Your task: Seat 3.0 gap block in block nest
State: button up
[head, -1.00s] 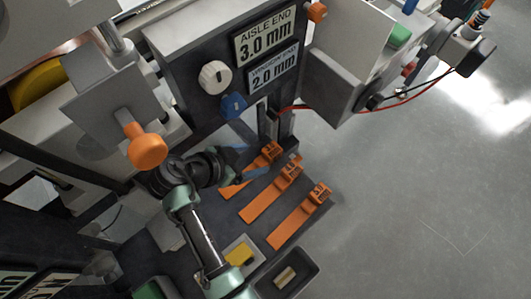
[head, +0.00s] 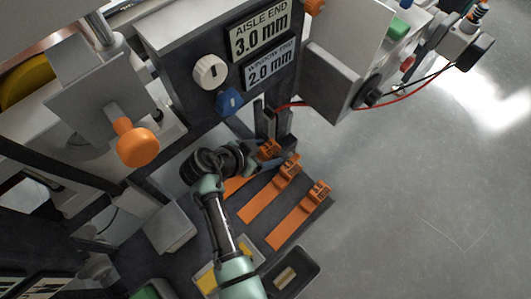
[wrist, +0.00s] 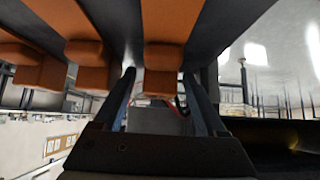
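Three orange gap blocks lie side by side on a dark shelf (head: 318,212): a near one (head: 292,225), a middle one (head: 262,203) and a far one (head: 235,185). Each is a flat strip with a raised end. No size marking is readable, so I cannot tell which is 3.0. My gripper (wrist: 158,73) is open, its fingers on either side of the raised end of one orange block (wrist: 160,84), with gaps visible. In the head view my wrist hides part of the far block. I cannot identify the block nest.
Above the shelf, a dark housing carries an "AISLE END 3.0 mm" sign (head: 260,34), a 2.0 mm sign (head: 270,66), a white knob (head: 210,71) and a blue knob (head: 229,101). A dark open tray (head: 312,272) is at the front. Floor at right is clear.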

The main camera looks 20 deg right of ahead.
grip_shut()
jog(key=shift+r, duration=0.15)
